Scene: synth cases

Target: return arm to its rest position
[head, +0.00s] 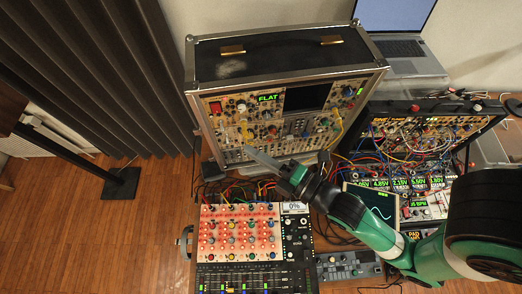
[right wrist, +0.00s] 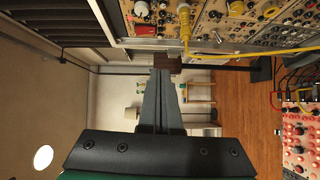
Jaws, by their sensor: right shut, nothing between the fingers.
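My right arm comes in from the lower right in the head view. Its gripper (head: 249,151) is shut and empty, in front of the lower left part of the upright synth case (head: 222,109). In the right wrist view the two grey fingers of the gripper (right wrist: 166,75) lie together, close to the case's panel (right wrist: 210,30). A small brown patch shows at their tips; I cannot tell what it is. My left gripper is not in view.
A yellow cable (head: 246,126) hangs on the case's panel near the fingertips. A red-panelled mixer (head: 243,236) stands below. A second open synth case (head: 425,130) with many patch cables and a laptop (head: 395,48) are at the right.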

